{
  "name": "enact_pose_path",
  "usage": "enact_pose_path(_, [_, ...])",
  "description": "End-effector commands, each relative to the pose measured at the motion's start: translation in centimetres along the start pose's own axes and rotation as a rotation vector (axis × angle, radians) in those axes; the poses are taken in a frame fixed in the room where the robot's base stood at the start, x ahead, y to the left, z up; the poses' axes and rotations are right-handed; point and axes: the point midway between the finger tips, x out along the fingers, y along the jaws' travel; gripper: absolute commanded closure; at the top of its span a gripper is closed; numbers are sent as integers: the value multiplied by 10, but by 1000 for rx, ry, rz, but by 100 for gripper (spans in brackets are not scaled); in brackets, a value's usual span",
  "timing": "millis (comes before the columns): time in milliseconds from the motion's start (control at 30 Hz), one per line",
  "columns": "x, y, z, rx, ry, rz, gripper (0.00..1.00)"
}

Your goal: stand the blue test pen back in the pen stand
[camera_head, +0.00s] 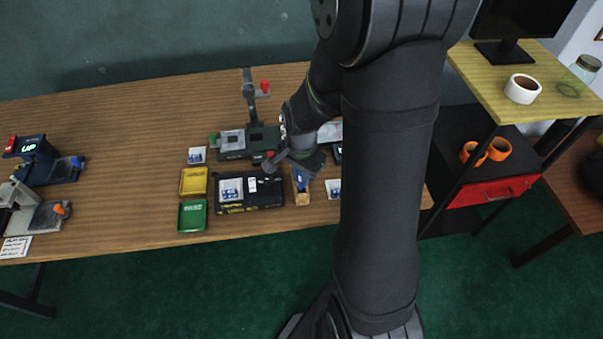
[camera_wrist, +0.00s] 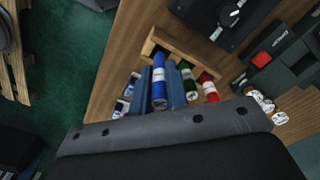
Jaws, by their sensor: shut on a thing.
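The blue test pen (camera_wrist: 159,82) is between the two fingers of my gripper (camera_wrist: 160,95) in the wrist view, and the gripper is shut on it. The pen's far end is at the wooden pen stand (camera_wrist: 180,43); I cannot tell how deep it sits there. A green pen (camera_wrist: 190,84) and a red pen (camera_wrist: 209,90) are beside it to the right. In the head view my gripper (camera_head: 300,172) is over the stand (camera_head: 302,199) near the table's front edge, and a little blue shows between them.
A black case (camera_head: 262,195) lies left of the stand, with yellow (camera_head: 194,181) and green (camera_head: 192,216) trays beyond it. A small white card with blue items (camera_head: 333,189) lies close on the right. A dark green device (camera_head: 248,141) stands behind. The table's left middle is clear.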

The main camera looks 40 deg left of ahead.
Motion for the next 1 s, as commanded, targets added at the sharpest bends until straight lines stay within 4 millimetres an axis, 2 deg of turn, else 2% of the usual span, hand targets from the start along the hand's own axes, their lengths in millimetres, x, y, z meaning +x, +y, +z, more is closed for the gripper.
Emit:
enact_pose_path(500, [16,0,0,0,-1,1,100])
enact_pose_path(867, [16,0,0,0,0,0,100])
enact_pose_path(900, [16,0,0,0,0,0,80])
enact_pose_path(1000, [16,0,0,0,0,0,61])
